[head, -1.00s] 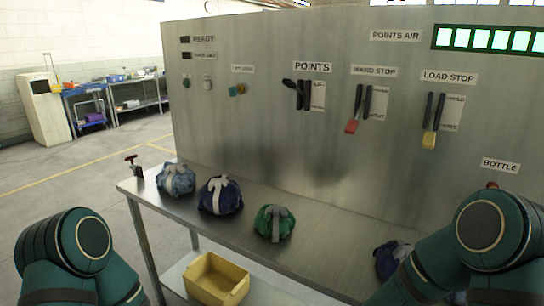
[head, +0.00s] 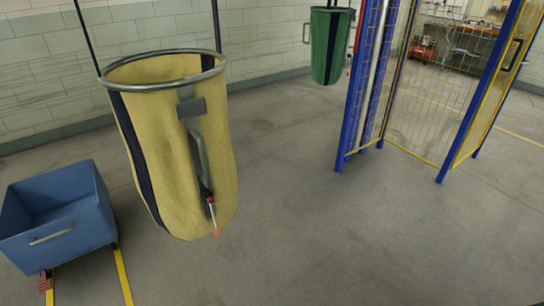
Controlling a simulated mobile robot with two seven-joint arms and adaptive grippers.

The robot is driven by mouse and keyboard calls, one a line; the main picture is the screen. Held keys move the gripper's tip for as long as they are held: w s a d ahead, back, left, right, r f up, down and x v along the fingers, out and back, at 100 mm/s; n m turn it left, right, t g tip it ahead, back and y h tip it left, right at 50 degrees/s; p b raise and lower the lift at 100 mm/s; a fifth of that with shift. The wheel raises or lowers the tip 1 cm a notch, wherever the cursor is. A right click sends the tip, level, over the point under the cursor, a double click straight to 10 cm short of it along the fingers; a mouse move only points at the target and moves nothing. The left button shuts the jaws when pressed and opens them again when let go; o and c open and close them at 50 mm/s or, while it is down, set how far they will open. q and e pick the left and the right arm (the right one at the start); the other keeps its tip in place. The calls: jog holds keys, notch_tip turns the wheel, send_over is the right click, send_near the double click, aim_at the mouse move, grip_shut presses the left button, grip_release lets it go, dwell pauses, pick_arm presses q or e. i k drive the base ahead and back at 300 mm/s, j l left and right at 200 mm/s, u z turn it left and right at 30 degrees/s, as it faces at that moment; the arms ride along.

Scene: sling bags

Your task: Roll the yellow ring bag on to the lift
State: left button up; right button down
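The yellow ring bag (head: 165,150) hangs in the left half of the head view, close to me. It has a grey metal ring (head: 160,68) at its open top, a dark vertical stripe, a grey handle (head: 199,160) and a small red-and-orange pull (head: 213,215) on its front. Dark straps run up from the ring out of the picture. The bag hangs clear of the floor. Neither of my grippers is in view. A blue-framed cage with yellow-edged mesh panels (head: 345,120) stands at the right; I cannot tell whether it is the lift.
A blue cart (head: 60,225) stands at the lower left by yellow floor lines (head: 122,275). A green bag (head: 328,45) hangs farther back, beside the cage. A bench with red equipment (head: 440,50) shows behind the mesh. The grey floor in the middle and lower right is clear.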

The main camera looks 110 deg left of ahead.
aim_at(169, 107)
jog(key=u, duration=4.2)
